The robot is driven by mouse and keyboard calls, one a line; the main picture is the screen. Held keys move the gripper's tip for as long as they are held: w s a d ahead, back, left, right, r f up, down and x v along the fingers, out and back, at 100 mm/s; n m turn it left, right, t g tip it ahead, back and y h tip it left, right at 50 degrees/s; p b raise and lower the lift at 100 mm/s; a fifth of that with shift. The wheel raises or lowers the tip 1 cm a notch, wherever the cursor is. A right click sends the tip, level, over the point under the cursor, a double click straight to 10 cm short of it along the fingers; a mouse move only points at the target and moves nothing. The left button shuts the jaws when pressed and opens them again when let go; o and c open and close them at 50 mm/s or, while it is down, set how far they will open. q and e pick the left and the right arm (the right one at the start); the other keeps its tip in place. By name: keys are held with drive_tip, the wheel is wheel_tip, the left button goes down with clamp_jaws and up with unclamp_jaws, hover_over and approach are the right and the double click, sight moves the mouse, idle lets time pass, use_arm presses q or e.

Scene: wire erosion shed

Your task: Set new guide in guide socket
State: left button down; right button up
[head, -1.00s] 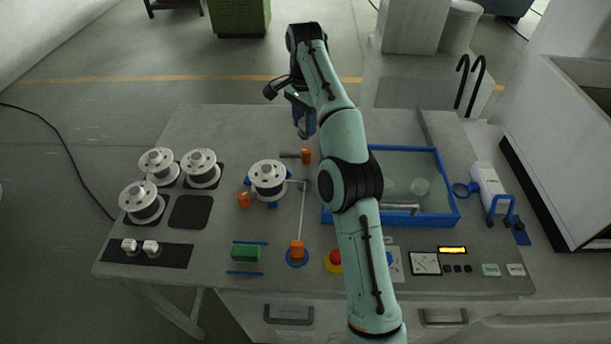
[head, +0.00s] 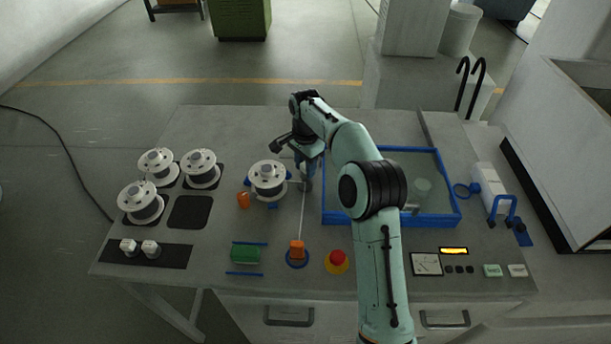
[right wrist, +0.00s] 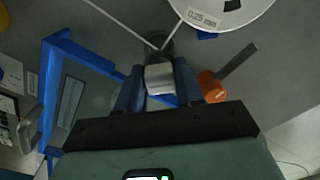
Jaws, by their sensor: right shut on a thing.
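My right gripper (head: 306,170) is low over the middle of the table, right of the wire spool with the white rim (head: 267,178). In the right wrist view, its blue fingers (right wrist: 159,88) are shut on a pale grey, round-topped piece, seemingly the new guide (right wrist: 160,78). Just beyond it is a dark round part, seemingly the guide socket (right wrist: 160,47), where two thin pale wire runs meet. I cannot tell whether the guide touches it. In the head view the gripper covers the held piece and most of the socket. My left gripper is not in view.
An orange clamp knob with a grey bar (right wrist: 212,87) is close beside the fingers. A blue-rimmed tray (head: 440,218) stands to the right. The wire runs to an orange block (head: 297,249) at the front. Two white pieces (head: 140,246) sit on a dark mat.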

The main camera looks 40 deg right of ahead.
wheel_tip(320, 180, down, 4)
drive_tip(key=shift+r, duration=0.25)
drive_tip(key=shift+s+f, duration=0.1)
drive_tip(key=shift+f, duration=0.2)
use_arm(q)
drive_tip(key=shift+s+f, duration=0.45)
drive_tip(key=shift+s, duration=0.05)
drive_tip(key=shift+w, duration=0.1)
use_arm(e)
drive_tip(key=o, duration=1.1)
drive_tip(key=shift+f, duration=0.1)
